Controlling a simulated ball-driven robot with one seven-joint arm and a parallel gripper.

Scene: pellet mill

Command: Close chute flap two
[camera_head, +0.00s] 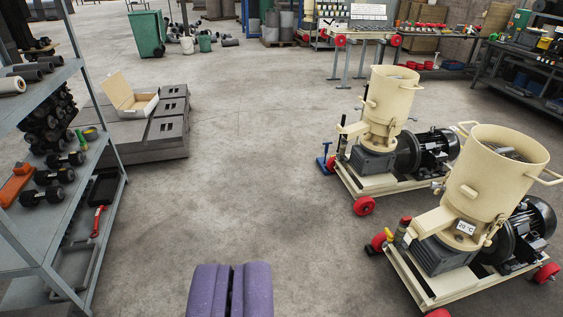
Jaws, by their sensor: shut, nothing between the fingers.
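Two cream pellet mills stand on wheeled frames at the right, a near one (485,185) and a far one (387,105). A cream chute (432,224) slopes out from the left side of the near mill. A similar chute (353,128) sticks out to the left of the far mill. I cannot make out a number on either chute, nor whether its flap is open or shut. My gripper (231,291) has purple fingers, shut and empty, at the bottom middle. It is over the floor, well left of both mills and apart from them.
A metal shelf (90,190) with dumbbells stands at the left. Behind it, an open carton (138,108) sits on grey blocks (167,130). A green bin (146,33) and work tables (530,65) are at the back. The middle floor is clear.

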